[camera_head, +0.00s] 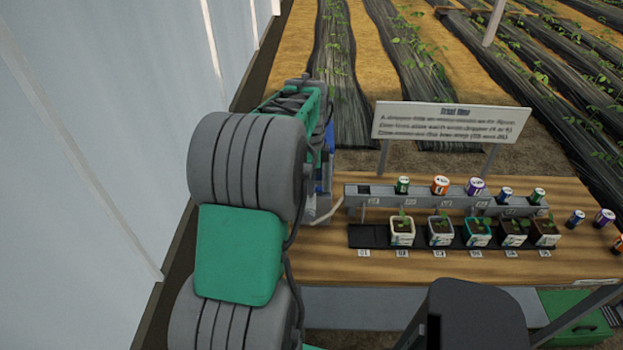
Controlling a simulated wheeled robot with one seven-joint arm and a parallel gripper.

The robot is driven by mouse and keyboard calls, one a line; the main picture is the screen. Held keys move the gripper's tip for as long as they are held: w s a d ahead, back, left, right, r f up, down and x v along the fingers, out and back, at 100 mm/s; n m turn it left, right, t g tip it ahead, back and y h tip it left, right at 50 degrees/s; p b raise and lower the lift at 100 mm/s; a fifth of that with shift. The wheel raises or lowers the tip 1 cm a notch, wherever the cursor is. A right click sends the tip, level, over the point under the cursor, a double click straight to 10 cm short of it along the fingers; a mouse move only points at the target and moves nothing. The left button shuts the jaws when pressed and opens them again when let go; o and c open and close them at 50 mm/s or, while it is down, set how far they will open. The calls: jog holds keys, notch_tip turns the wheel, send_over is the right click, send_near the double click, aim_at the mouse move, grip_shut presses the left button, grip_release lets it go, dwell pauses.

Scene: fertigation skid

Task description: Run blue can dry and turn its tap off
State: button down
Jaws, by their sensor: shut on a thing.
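My arm, grey and green, fills the left of the head view and hides what is behind it. A narrow blue upright shape (327,165) shows just right of my arm. It is mostly covered, and I cannot tell whether it is the blue can. No tap can be made out.
The rack holds several small cans, among them an orange can (440,185) and a purple can (475,187). Potted seedlings stand on a black tray (372,236) below. A sign (451,121) stands behind. A pale wall (110,130) is close on the left.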

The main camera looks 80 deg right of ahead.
jog(key=shift+w, duration=0.15)
jog(key=c, duration=1.6)
grip_release()
jog(key=shift+w, duration=0.15)
jog(key=shift+o, duration=0.8)
jog(key=shift+s, duration=0.2)
notch_tip(320, 180, up, 8)
jog(key=shift+f+b, duration=0.1)
jog(key=shift+b, duration=0.5)
